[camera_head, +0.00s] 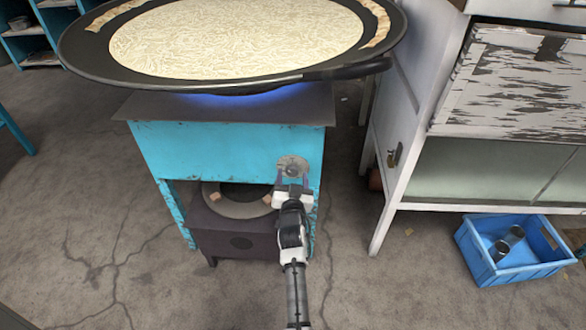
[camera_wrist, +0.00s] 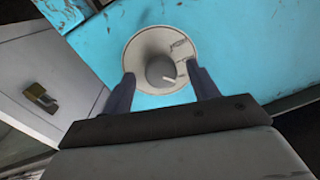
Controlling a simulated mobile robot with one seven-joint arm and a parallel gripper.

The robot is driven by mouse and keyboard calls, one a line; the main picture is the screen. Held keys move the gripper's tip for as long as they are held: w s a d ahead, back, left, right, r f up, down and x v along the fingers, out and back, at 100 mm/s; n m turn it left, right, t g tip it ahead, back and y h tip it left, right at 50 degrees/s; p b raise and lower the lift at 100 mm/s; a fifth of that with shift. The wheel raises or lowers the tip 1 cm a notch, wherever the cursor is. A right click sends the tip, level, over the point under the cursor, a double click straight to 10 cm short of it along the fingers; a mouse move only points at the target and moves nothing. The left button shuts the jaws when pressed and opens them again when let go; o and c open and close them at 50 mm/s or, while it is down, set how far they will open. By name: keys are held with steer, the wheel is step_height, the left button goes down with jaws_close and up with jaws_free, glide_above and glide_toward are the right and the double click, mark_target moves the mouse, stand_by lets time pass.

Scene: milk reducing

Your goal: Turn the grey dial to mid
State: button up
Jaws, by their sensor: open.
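The grey dial (camera_head: 292,167) is a round plate with a knob in its middle, on the upper right of the turquoise stove's front (camera_head: 220,150). In the wrist view the dial (camera_wrist: 161,66) faces me, with the knob at its centre and small lettering on its upper right; I cannot read its setting. My gripper (camera_head: 291,183) is just below and in front of the dial. In the wrist view its two dark fingers (camera_wrist: 163,88) are spread apart, one on each side of the knob. They are empty, and I cannot tell whether they touch the plate.
A wide black pan (camera_head: 290,78) of pale liquid sits above a blue flame on the stove. A dark low unit (camera_head: 240,242) stands beneath. A white cabinet (camera_head: 402,130) is to the right, with a blue crate (camera_head: 485,268) on the floor.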

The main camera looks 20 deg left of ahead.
steer(key=shift+w+a, duration=0.15)
steer(key=shift+w, duration=0.15)
steer(key=c, duration=1)
steer(key=shift+r+n+p, duration=0.1)
steer(key=shift+n+p, duration=0.2)
steer(key=shift+n, duration=0.1)
steer(key=n+p, duration=0.1)
steer(key=n, duration=0.1)
steer(key=shift+r+n, duration=0.1)
steer(key=shift+n, duration=0.2)
steer(key=shift+n+p, duration=0.9)
steer(key=shift+n, duration=1.1)
